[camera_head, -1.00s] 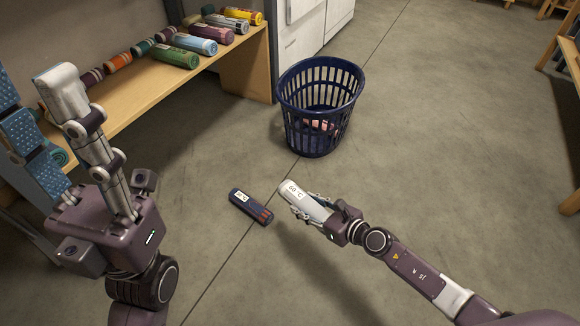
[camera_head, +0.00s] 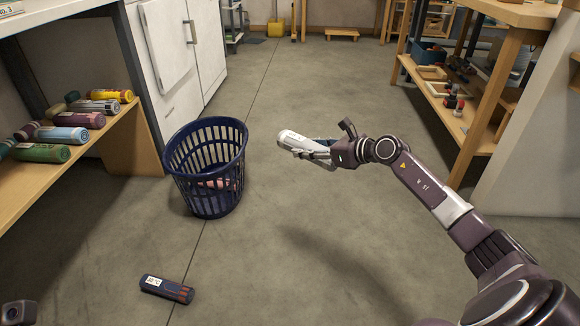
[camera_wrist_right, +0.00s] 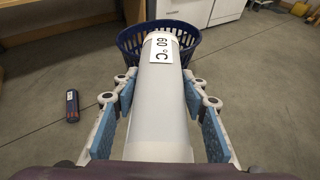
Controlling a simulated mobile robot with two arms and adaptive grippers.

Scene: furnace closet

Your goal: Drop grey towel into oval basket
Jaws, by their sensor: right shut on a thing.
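A light grey rolled towel (camera_head: 294,138) with a "60 °C" label is held in my right gripper (camera_head: 312,150), which is shut on it. In the right wrist view the roll (camera_wrist_right: 160,110) lies lengthwise between the blue pads of the gripper (camera_wrist_right: 160,85) and points at the basket. The dark blue slatted oval basket (camera_head: 207,150) stands upright on the floor, left of the towel in the head view. Something pinkish (camera_head: 218,184) lies inside it. In the wrist view the towel hides part of the basket (camera_wrist_right: 130,40).
A dark blue roll (camera_head: 167,289) with red stripes lies on the floor in front of the basket. A wooden shelf (camera_head: 125,130) with several rolled towels is at left, by a white cabinet (camera_head: 180,50). Wooden shelving (camera_head: 470,130) stands at right. The floor between is clear.

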